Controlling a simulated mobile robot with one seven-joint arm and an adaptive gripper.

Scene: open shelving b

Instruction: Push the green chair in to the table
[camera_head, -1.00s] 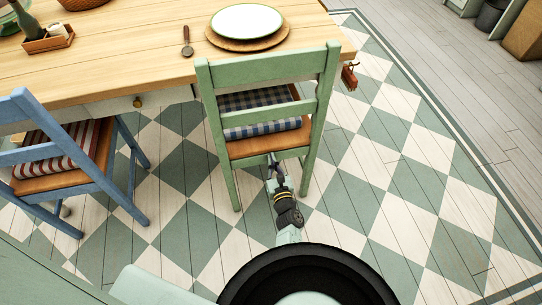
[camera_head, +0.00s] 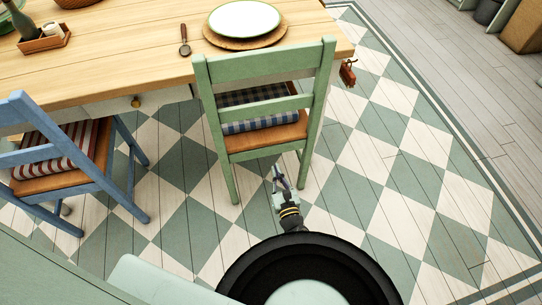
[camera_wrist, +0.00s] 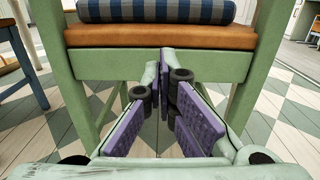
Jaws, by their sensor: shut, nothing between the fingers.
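The green chair (camera_head: 208,98) stands upright at the near side of the wooden table (camera_head: 120,62), its back toward me. Its orange-brown seat with a checked cushion (camera_head: 260,122) reaches partly under the tabletop. My gripper (camera_head: 278,172) is low behind the chair, just short of the seat's rear edge, with what looks like a small gap. In the wrist view my gripper (camera_wrist: 164,78) is shut and empty, its fingertips in front of the green rail (camera_wrist: 215,64) under the seat. The chair's front legs are mostly hidden.
A blue chair (camera_head: 75,170) with a striped cushion stands to the left. A plate (camera_head: 244,18), a spoon (camera_head: 184,40) and a wooden caddy (camera_head: 45,40) are on the table. A reddish-brown object (camera_head: 348,72) hangs at its right corner. The checkered floor (camera_head: 400,190) is clear to the right.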

